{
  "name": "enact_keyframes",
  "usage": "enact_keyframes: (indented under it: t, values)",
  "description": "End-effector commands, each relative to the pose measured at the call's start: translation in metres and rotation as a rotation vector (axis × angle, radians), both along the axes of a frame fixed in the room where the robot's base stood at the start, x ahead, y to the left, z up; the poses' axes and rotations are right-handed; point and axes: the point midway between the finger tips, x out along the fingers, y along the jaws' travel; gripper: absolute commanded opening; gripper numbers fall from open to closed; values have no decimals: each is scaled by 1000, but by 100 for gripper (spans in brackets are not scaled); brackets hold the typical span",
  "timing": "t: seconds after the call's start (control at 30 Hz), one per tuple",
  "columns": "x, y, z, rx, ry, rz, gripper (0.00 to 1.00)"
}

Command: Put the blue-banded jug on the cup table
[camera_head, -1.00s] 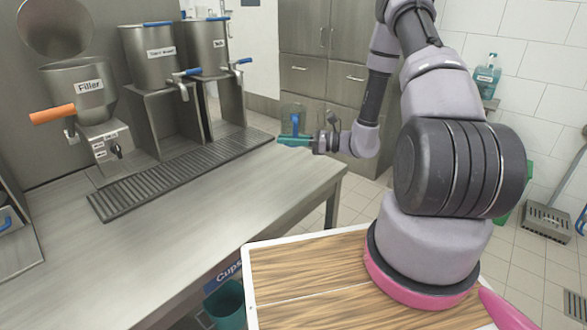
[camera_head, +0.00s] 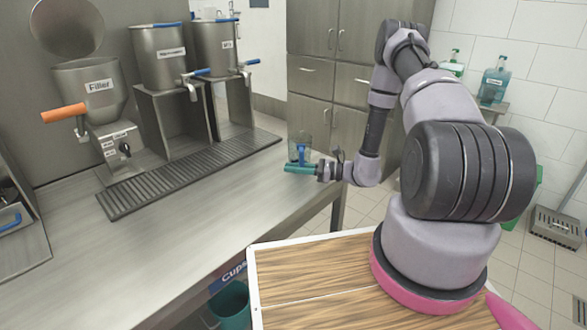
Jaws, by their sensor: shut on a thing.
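The jug (camera_head: 299,145) is clear with a blue part (camera_head: 301,154) facing me, at the far right end of the steel counter. My gripper (camera_head: 301,168) has green fingers and is shut on the jug, on its near side. The fingers and wrist cover the jug's lower part, so I cannot tell whether its base touches the counter. No surface marked as the cup table can be made out; a "Cups" label (camera_head: 231,273) shows on the counter's near side, above a green bin (camera_head: 230,304).
The steel counter (camera_head: 215,215) is clear in front. A filler (camera_head: 98,98) and two labelled steel dispensers (camera_head: 160,57) stand behind a drain grate (camera_head: 185,175). My wood-topped base is at the lower right. Grey cabinets (camera_head: 313,75) stand behind.

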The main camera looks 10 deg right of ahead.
Motion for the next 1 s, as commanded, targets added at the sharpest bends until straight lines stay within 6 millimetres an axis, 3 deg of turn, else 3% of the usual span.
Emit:
enact_keyframes:
  t: [0.1,0.13,0.2,0.57,0.73,1.0]
  values:
    - [0,0,-4,0,1,0,0]
    - [0,0,-3,0,1,0,29]
    - [0,0,-3,0,0,0,47]
    - [0,0,1,0,-1,0,47]
    - [-7,-23,0,-1,0,-5,47]
    - [-28,-78,1,0,0,-5,47]
